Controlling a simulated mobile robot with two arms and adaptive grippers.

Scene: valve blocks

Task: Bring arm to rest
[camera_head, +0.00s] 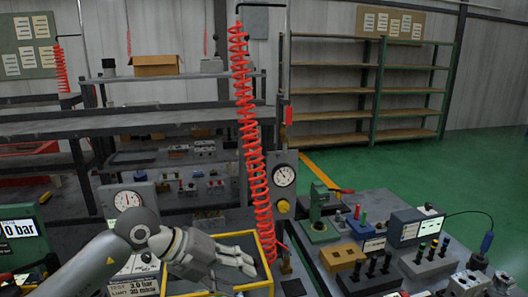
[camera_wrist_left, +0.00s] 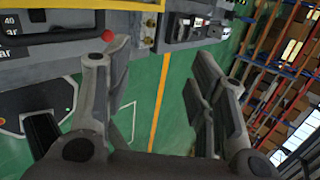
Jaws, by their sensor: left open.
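My left gripper (camera_head: 250,252) reaches in from the lower left in the head view, over the yellow-framed tray (camera_head: 200,293) on the workbench. Its fingers are spread and nothing is between them. In the left wrist view the two fingers of the left gripper (camera_wrist_left: 158,60) stand wide apart, with green floor and a yellow line showing between them. My right gripper shows in neither view.
A red coiled hose (camera_head: 250,130) hangs close beyond the left gripper. A pressure gauge panel (camera_head: 284,185) stands behind it. A display box (camera_head: 414,228) and several tools on blocks crowd the bench at right. Empty shelves (camera_head: 340,92) stand at the back, beyond open green floor.

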